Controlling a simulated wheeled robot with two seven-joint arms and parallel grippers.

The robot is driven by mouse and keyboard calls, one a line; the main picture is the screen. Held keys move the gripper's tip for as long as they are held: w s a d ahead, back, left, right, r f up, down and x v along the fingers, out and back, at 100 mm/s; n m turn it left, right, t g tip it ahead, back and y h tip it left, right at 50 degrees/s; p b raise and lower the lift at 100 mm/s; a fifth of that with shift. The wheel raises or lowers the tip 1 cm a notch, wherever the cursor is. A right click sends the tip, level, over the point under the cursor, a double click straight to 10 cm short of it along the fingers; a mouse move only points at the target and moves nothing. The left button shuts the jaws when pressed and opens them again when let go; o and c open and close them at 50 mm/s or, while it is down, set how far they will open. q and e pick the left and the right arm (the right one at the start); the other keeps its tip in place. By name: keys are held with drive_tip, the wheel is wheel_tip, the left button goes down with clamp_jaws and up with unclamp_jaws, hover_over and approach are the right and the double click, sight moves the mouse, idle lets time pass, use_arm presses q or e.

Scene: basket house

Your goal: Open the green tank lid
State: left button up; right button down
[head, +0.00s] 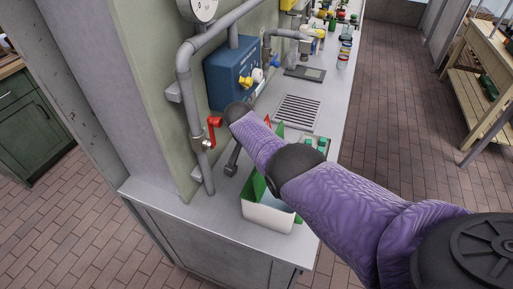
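A small container (266,216) with a white front and green parts stands near the front corner of the grey counter. Its top shows a pale blue inside. A green panel (257,184) stands tilted at its left; I cannot tell whether this is the tank lid. My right arm comes in from the lower right and passes over the container, hiding its back and right parts. My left gripper is out of view.
A grey pipe (186,92) with a red valve handle (215,134) rises left of the arm. A blue box (231,74) hangs on the wall. A drain grate (297,110) and coloured bottles (344,52) lie further back. A wooden bench (486,60) stands right; the brick floor between is clear.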

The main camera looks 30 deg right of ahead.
drive_tip(key=shift+w+a+f, duration=0.1)
drive_tip(key=shift+w+f, duration=0.05)
idle(0.5)
drive_tip(key=c, duration=0.9)
unclamp_jaws()
drive_tip(key=p+v, duration=0.6)
drive_tip(key=v, duration=0.4)
drive_tip(key=shift+p, duration=0.35)
